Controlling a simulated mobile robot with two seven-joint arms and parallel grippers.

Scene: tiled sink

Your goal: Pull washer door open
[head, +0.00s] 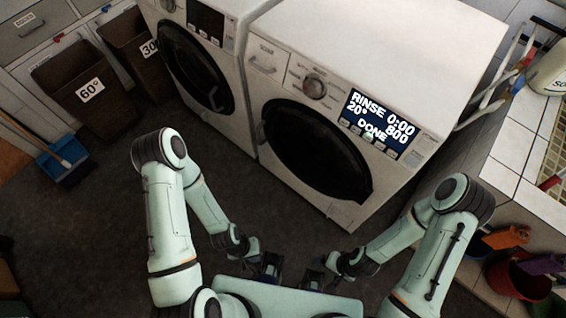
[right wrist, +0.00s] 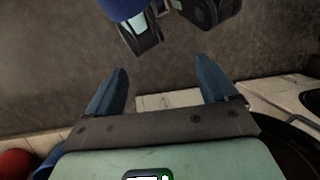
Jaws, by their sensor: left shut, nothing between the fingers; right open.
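The white washer (head: 375,60) stands right of centre in the head view, its display reading RINSE 0:00, 20°, 800, DONE. Its round dark door (head: 315,150) looks closed; I cannot make out its handle clearly. My left gripper (head: 270,268) is shut and empty, low in front of my body, well apart from the washer. My right gripper (head: 313,280) is beside it, also apart from the door. In the right wrist view its two blue fingers (right wrist: 160,85) are spread with nothing held between them. Part of my left gripper shows at the top of that view.
A second white machine (head: 232,15) with a dark round door (head: 196,68) stands to the left. Brown bins (head: 85,92) and a blue dustpan (head: 68,160) are at the far left. A tiled counter (head: 515,145) and a red bucket (head: 520,276) are at right. Floor before the washer is clear.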

